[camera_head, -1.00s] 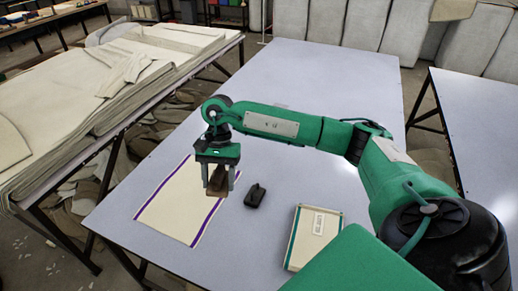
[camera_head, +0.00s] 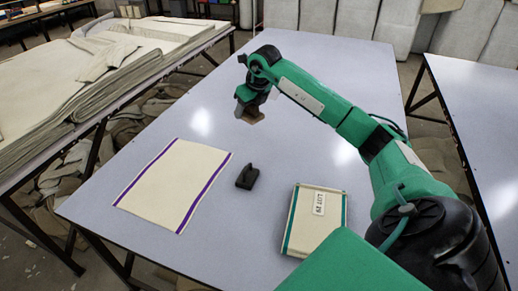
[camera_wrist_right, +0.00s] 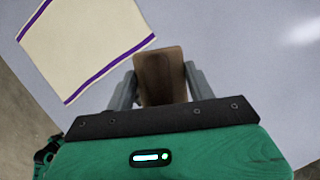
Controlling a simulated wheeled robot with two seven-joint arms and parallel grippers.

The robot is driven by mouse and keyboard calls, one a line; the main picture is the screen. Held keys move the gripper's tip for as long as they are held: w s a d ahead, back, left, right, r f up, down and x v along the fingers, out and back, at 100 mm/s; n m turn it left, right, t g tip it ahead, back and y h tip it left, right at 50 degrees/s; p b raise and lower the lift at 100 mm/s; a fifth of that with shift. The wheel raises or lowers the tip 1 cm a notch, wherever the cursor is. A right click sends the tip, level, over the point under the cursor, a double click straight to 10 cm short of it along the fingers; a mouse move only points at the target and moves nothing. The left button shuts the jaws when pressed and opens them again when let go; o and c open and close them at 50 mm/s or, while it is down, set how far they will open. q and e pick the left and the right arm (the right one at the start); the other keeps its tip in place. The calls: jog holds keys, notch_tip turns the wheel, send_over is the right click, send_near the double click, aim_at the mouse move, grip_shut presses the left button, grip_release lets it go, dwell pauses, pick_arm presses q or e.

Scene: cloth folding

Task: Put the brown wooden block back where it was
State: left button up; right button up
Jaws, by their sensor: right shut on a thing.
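The brown wooden block (camera_wrist_right: 161,75) is between the two grey fingers of my right gripper in the right wrist view. In the head view, my right gripper (camera_head: 250,112) is over the far middle part of the table, with the block's brown edge (camera_head: 254,117) showing below it. I cannot tell whether the block touches the table. The cream cloth with purple stripes (camera_head: 175,184) lies flat at the table's left; it also shows in the right wrist view (camera_wrist_right: 82,40). My left gripper is not in view.
A small black object (camera_head: 247,177) stands right of the cloth. A cream folded bundle with green edges and a white label (camera_head: 301,235) lies nearer the front. The table (camera_head: 310,60) is clear at the back. Another table with stacked cloth (camera_head: 60,110) stands left.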

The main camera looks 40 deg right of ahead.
jog(key=d+m+h+b, duration=0.1)
jog(key=d+m, duration=0.3)
jog(key=d, duration=0.1)
send_near(257, 153)
jog(key=shift+h, duration=0.3)
jog(key=x, duration=0.5)
jog(key=shift+w+a+f, duration=0.25)
jog(key=shift+f, duration=0.3)
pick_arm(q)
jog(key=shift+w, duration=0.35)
pick_arm(e)
jog(key=o, duration=1)
jog(key=shift+c, duration=0.2)
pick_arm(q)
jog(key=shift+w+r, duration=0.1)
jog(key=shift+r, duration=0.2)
